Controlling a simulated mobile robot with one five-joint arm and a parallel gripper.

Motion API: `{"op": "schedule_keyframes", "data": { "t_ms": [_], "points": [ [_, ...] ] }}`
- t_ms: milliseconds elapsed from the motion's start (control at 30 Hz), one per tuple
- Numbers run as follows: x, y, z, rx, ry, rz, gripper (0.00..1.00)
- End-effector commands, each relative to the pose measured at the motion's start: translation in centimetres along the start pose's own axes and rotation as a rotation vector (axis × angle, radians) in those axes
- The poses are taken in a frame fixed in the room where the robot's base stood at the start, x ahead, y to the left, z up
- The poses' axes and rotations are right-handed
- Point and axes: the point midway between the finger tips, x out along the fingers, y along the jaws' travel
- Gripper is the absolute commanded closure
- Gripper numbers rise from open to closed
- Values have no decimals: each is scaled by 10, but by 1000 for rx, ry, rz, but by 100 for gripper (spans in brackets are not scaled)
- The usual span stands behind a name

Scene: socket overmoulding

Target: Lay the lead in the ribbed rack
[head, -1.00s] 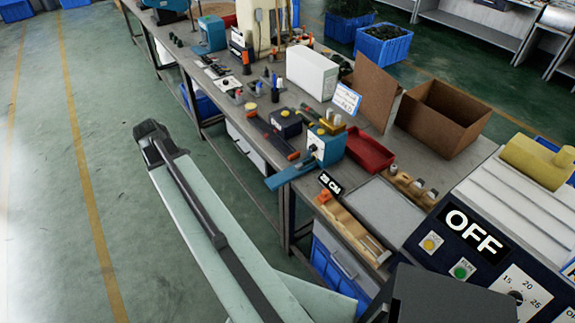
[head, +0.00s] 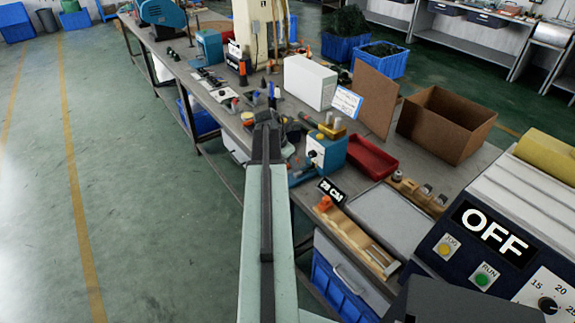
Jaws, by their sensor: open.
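My arm (head: 266,220) reaches up the picture from the bottom, over the front edge of the bench. Its dark far end (head: 267,122) hides part of the bench behind it. No gripper fingers show; they are hidden or outside the picture. I cannot make out the lead on the bench. No ribbed rack can be told for certain.
A blue box device (head: 327,150), a red tray (head: 372,155), a grey flat tray (head: 393,219) and an open cardboard box (head: 445,125) stand right of my arm. A machine panel reading "OFF" (head: 494,232) fills the lower right. Open floor (head: 150,200) lies left.

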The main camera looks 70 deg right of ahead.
Motion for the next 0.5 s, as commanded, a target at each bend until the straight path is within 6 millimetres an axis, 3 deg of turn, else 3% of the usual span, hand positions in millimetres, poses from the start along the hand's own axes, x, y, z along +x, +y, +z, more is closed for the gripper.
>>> {"op": "schedule_keyframes", "data": {
  "t_ms": [33, 233, 333, 500],
  "points": [
    [16, 1, -3, 0, 0, 0, 56],
    [52, 1, -4, 1, 1, 0, 56],
    [61, 1, -3, 1, 1, 0, 56],
    [61, 1, -1, 0, 1, 1, 56]
  ]
}}
